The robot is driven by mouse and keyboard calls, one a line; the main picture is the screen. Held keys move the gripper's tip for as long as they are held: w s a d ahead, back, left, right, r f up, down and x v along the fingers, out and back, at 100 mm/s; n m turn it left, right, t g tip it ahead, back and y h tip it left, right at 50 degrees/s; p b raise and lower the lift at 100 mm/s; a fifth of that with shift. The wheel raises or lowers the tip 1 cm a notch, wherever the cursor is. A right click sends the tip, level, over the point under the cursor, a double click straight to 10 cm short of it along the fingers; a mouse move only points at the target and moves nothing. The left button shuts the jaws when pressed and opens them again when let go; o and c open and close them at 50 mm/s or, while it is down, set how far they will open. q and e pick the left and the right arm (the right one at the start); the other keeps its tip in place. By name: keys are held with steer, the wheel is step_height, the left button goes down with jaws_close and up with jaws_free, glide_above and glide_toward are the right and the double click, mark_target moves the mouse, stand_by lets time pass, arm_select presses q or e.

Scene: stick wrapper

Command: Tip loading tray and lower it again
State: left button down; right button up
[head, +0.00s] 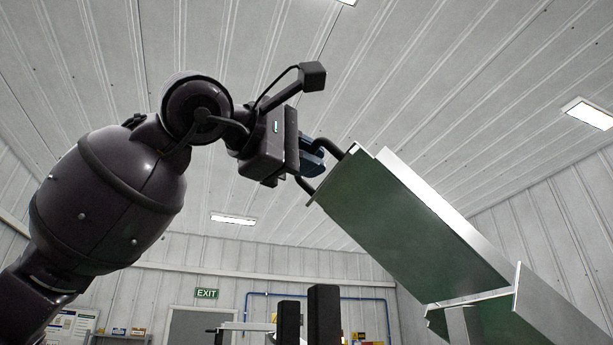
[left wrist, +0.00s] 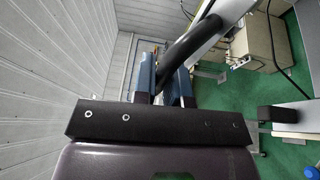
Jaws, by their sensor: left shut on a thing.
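The loading tray (head: 400,215) is tilted steeply, its handle end raised at the upper left and its green face slanting down to the lower right in the head view. A black bar handle (head: 329,147) stands out from its raised end. My left gripper (head: 312,158) is shut on this handle. In the left wrist view the black handle (left wrist: 190,42) runs between the blue fingers of my left gripper (left wrist: 164,75), and the tray's pale edge (left wrist: 226,14) lies beyond it. My right gripper is not in view.
Two dark upright blocks (head: 323,314) stand low in the middle of the head view. A door (head: 203,326) under an exit sign (head: 206,293) is in the back wall. The left wrist view shows a beige box (left wrist: 262,55) on green floor (left wrist: 215,97).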

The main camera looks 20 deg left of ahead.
arm_select(q)
steer(key=c, duration=1.2)
jaws_free()
steer(key=shift+c, duration=0.2)
steer(key=shift+o, duration=0.4)
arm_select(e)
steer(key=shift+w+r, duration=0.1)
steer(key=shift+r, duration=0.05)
arm_select(q)
steer(key=shift+s, duration=0.1)
steer(key=b+v, duration=0.2)
steer(key=v, duration=0.8)
steer(key=shift+s+a+b, duration=0.25)
steer(key=shift+a+b, duration=0.1)
steer(key=shift+a, duration=0.05)
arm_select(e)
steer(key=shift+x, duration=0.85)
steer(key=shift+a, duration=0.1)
